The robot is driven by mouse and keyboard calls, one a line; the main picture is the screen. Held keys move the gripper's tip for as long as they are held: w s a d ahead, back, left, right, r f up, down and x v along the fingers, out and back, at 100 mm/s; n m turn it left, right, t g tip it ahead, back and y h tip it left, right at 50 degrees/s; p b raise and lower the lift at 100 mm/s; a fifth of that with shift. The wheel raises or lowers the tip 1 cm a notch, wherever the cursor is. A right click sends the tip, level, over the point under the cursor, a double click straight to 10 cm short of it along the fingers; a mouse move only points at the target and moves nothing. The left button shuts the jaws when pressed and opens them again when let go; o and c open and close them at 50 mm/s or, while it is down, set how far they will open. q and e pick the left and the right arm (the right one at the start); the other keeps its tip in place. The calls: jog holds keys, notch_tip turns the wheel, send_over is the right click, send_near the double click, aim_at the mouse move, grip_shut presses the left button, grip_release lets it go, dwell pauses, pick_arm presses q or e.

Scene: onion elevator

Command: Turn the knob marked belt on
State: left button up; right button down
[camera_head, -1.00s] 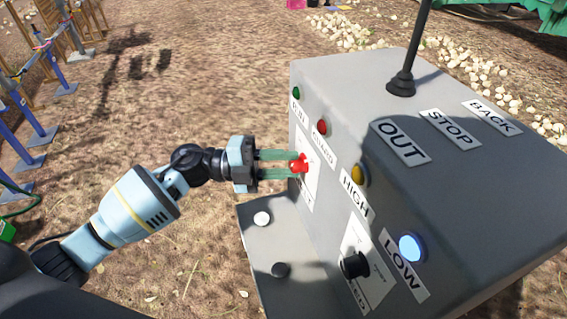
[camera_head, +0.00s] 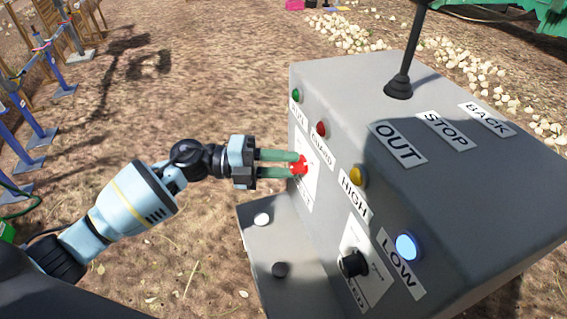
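A red knob (camera_head: 299,166) sits on a white label plate (camera_head: 308,188) on the left face of the grey control box (camera_head: 440,190). The plate's lettering is too small and partly covered to read. My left gripper (camera_head: 299,165) reaches in from the left, its two green fingers on either side of the red knob. The fingers are apart by about the knob's width and seem to touch it; the knob is partly hidden by them. A black knob (camera_head: 354,263) sits on a second white plate lower on the same face. My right gripper is not in view.
Green (camera_head: 296,96), red (camera_head: 321,129), yellow (camera_head: 358,176) and lit blue-white (camera_head: 408,247) lamps line the box edge. A black lever (camera_head: 399,86) rises from its top. A grey ledge (camera_head: 285,245) with a white and a black button juts out below my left gripper.

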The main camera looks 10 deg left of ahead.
pick_arm(q)
jog(key=o, duration=0.3)
jog(key=shift+o, duration=0.2)
jog(key=s+a+b, duration=0.1)
jog(key=a, duration=0.6)
jog(key=shift+s+a+b, duration=0.3)
jog(key=shift+a+b, duration=0.05)
